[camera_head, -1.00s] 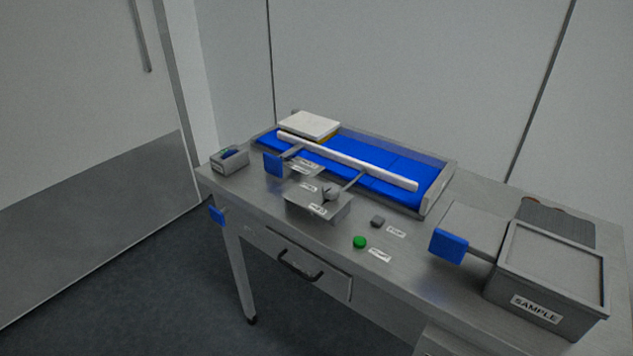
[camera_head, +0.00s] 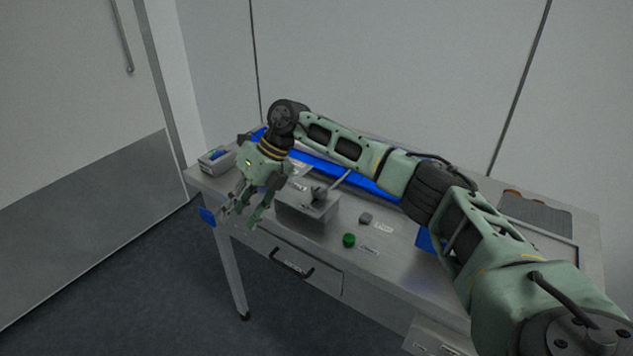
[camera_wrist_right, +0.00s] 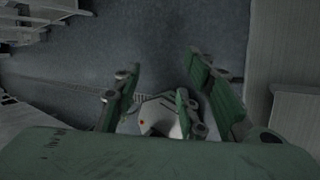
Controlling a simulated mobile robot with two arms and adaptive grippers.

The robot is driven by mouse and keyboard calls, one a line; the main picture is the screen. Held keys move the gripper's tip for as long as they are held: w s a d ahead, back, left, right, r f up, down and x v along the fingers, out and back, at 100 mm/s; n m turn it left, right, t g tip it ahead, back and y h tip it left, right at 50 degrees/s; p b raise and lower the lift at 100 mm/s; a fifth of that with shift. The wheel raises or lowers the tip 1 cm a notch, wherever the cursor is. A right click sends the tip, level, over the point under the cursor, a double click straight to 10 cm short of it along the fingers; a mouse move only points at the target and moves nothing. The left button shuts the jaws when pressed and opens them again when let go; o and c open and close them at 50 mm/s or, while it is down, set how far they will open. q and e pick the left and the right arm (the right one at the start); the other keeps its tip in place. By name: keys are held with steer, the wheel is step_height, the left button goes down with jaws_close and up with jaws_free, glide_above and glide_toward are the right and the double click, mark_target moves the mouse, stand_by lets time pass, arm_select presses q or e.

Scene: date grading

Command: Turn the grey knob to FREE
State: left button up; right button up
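The grey knob (camera_head: 318,194) sits on top of a small metal box (camera_head: 306,214) at the front middle of the table. Its labels are too small to read. My right arm reaches in from the right across the table. My right gripper (camera_head: 238,218) points down at the table's front left edge, left of the knob and apart from it. Its green fingers are spread and empty. In the right wrist view the fingers (camera_wrist_right: 160,85) stand apart with dark floor beyond them. The knob does not show there. My left gripper is not in view.
A green button (camera_head: 349,240) and a grey button (camera_head: 365,218) are right of the box. A drawer handle (camera_head: 291,263) is on the table front. A blue conveyor belt (camera_head: 380,187) lies behind, partly hidden by my arm. A small grey box (camera_head: 216,162) stands at the left end.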

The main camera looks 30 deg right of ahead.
mark_target(317, 188)
steer(key=s+d+r+h, duration=0.1)
steer(key=d+r+h, duration=0.1)
steer(key=d, duration=0.4)
steer(key=s+d+r+m+h, duration=0.1)
steer(key=d+r+h, duration=0.1)
steer(key=d+r, duration=0.2)
steer(key=d+r+g+h, duration=0.1)
steer(key=d+r+h, duration=0.1)
steer(key=d, duration=0.6)
steer(key=shift+s+d+r+h, duration=0.25)
steer(key=shift+s+r+h, duration=0.05)
steer(key=shift+s+r, duration=0.15)
steer(key=shift+d+m, duration=0.3)
step_height(317, 188, down, 8)
steer(key=shift+r+p, duration=0.25)
steer(key=shift+p, duration=0.6)
steer(key=shift+a, duration=0.1)
steer(key=c, duration=1)
